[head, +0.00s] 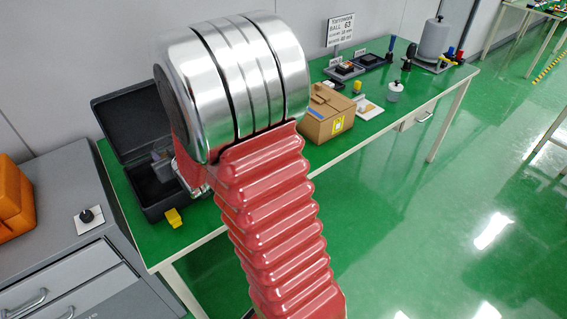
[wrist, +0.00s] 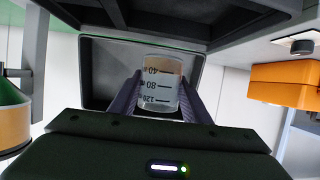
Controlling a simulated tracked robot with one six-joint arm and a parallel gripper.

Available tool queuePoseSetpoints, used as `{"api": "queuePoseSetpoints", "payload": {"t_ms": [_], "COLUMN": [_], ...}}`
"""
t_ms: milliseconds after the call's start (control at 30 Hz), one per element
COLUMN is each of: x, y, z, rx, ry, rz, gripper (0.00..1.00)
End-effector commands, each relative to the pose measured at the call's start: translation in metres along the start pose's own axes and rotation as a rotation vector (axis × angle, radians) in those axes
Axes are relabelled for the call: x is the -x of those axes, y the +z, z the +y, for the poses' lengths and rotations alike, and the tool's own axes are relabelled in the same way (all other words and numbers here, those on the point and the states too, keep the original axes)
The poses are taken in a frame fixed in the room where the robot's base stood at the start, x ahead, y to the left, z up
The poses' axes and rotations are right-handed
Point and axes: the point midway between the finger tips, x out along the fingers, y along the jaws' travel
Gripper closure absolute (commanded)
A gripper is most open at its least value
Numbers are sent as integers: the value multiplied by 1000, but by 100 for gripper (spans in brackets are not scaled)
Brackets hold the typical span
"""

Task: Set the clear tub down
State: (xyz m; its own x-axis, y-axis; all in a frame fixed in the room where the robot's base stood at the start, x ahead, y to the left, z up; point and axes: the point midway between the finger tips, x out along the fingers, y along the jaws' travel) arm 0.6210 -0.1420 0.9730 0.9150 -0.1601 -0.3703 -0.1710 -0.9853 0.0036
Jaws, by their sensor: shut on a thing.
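The clear tub (wrist: 160,80) is a see-through cup with dark volume marks, seen in the wrist view. My gripper (wrist: 161,92) is shut on it, with one finger on each side. The open dark case (wrist: 95,75) lies behind the tub; whether the tub touches it cannot be told. In the head view the case (head: 150,203) stands on the near left end of the green bench. There my arm hides the tub and most of the gripper.
The green bench (head: 385,112) holds a cardboard box (head: 327,113), a small lidded jar (head: 394,91) and several trays farther back. A yellow piece (head: 174,217) sits at the case's front. A grey cabinet (head: 60,240) with an orange case (head: 12,200) stands left.

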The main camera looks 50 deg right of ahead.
Motion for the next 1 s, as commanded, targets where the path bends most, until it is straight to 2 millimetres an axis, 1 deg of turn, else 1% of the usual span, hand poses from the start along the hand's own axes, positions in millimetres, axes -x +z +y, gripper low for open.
{"api": "queuePoseSetpoints", "payload": {"t_ms": [33,267,400,467,600,767,900,1000], "x": [-1,1,8,12,24,42,62,78], "y": [0,6,13,16,24,37,50,60], "z": [21,101,150,171,219,273,319,348], "rx": [-7,-40,-60,-68,-88,-112,-133,-147], "ry": [23,106,156,178,227,283,332,364], "rz": [2,3,2,2,1,-2,-6,-9], "gripper": [91,91,91,91,91,91,91,91]}}
